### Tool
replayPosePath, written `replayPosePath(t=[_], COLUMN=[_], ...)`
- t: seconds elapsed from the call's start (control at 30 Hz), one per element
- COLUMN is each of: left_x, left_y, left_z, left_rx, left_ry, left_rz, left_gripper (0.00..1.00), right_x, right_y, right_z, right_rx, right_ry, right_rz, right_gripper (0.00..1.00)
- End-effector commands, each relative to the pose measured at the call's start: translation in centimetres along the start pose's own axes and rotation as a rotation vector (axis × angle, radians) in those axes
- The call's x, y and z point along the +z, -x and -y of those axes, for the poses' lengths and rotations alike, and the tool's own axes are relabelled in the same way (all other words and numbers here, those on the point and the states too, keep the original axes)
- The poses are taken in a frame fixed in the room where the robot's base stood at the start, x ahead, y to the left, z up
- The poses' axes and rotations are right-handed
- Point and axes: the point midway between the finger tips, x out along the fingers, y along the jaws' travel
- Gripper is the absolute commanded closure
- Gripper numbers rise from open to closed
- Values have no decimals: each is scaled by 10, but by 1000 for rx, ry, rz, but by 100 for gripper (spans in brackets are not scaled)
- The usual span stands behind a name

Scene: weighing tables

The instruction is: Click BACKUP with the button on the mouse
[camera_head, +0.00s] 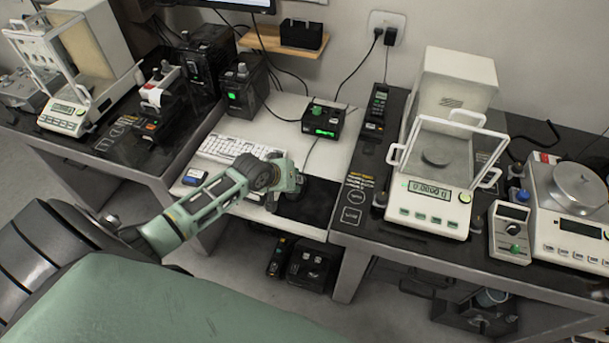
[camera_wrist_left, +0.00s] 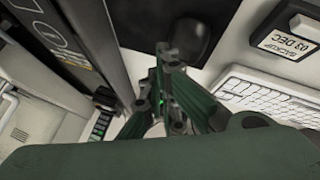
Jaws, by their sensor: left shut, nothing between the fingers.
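My left gripper (camera_head: 300,190) reaches in from the left over a black mat (camera_head: 308,207) at the front of the white desk. In the left wrist view its fingers (camera_wrist_left: 165,50) are together and empty, at the edge of a dark patch (camera_wrist_left: 205,35). I cannot tell whether the fingertips touch anything. The monitor (camera_head: 240,4) shows only its lower edge, so no BACKUP button is visible on it. My right gripper is not in view.
A white keyboard (camera_head: 238,150) lies left of the gripper. A small label reading like BACKUP 03 DEC (camera_wrist_left: 287,43) shows near it. A black box with a green display (camera_head: 323,118) stands behind. Balances on dark tables (camera_head: 345,235) flank the desk.

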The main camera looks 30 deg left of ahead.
Motion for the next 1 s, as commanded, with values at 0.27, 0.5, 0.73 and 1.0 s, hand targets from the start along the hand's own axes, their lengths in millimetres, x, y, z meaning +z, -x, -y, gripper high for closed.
replayPosePath(t=[0.27,0.5,0.73,1.0], left_x=[-91,-106,-106,-99], left_y=[19,22,22,13], left_z=[6,7,7,11], left_rx=[37,48,47,47], left_ry=[173,209,208,207], left_rz=[-102,-120,-120,-119], left_gripper=[100,100,100,100], right_x=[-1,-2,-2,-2], right_y=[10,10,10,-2], right_z=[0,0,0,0], right_rx=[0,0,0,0], right_ry=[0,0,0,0], right_rz=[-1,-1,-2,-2], right_gripper=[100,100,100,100])
